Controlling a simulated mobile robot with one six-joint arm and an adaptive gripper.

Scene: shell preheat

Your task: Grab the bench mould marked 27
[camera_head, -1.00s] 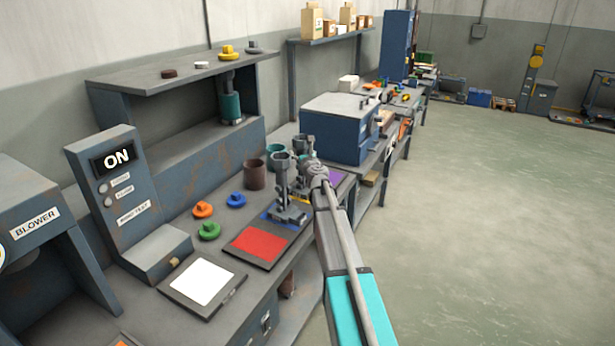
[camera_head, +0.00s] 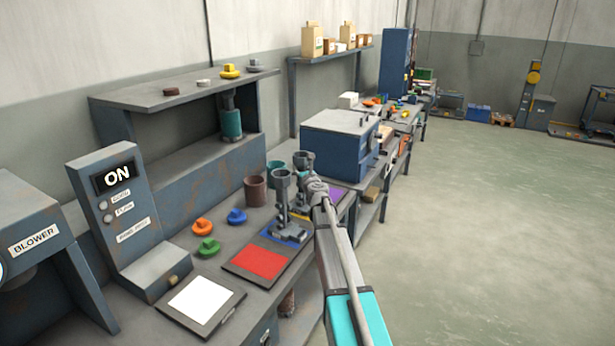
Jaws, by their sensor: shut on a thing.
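Two grey moulds with cup-shaped tops stand close together on the bench. The nearer mould (camera_head: 281,200) is upright on a blue mat (camera_head: 268,238). No number 27 can be read on either. My gripper (camera_head: 306,190) is at the end of the arm, beside these moulds at the bench's front edge. It is shut on a grey mould, seemingly the farther one, but the fingers are small and mostly hidden.
Brown (camera_head: 255,190) and teal (camera_head: 275,168) cups stand behind the moulds. Orange (camera_head: 202,226), blue (camera_head: 237,216) and green (camera_head: 207,247) knobbed pieces lie to the left. A red mat (camera_head: 258,262) and a white mat (camera_head: 200,300) lie nearer. A blue box (camera_head: 335,142) stands beyond. Floor at right is clear.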

